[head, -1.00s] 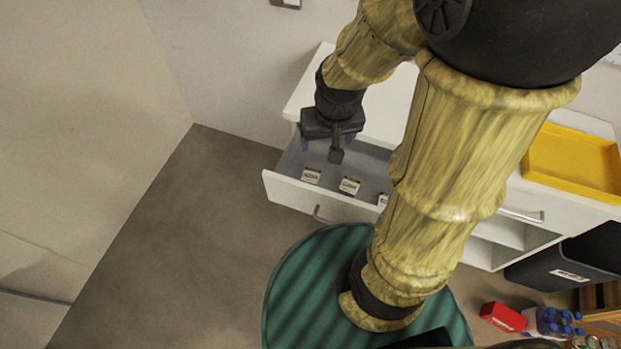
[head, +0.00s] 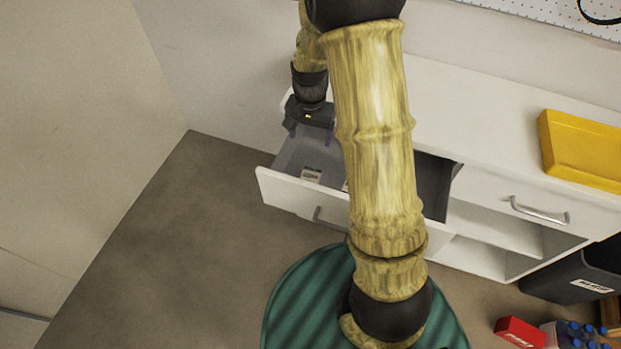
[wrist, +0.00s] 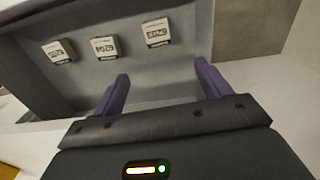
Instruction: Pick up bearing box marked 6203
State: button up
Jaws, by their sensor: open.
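The wrist view shows three small white boxes in a row on the grey drawer floor. The rightmost box (wrist: 156,32) has a label that seems to read 6203, though it is small and blurred. The middle box (wrist: 104,47) seems to read 6204; the left box (wrist: 58,52) is not clearly legible. My gripper (wrist: 161,70) is open and empty, its purple fingers apart, with the rightmost box beyond the fingertips. In the head view my gripper (head: 309,135) is over the drawer's back left part, and one box (head: 311,175) lies nearer the drawer front.
The open drawer (head: 285,192) has walls around the boxes and a handle in front. My arm hides much of it. The white cabinet top (head: 490,115) holds a yellow tray (head: 580,150). A dark bin (head: 580,272) and a red box (head: 519,332) are at right. Floor at left is clear.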

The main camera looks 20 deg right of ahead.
send_over(312, 172)
jog(key=f, duration=1.2)
jog(key=shift+a+f+b, duration=0.1)
jog(key=shift+a+b, duration=0.1)
jog(key=shift+b, duration=0.15)
notch_tip(312, 172, down, 5)
jog(key=shift+d+f, duration=0.1)
jog(key=shift+d, duration=0.05)
jog(key=shift+c, duration=0.3)
jog(key=c, duration=1.1)
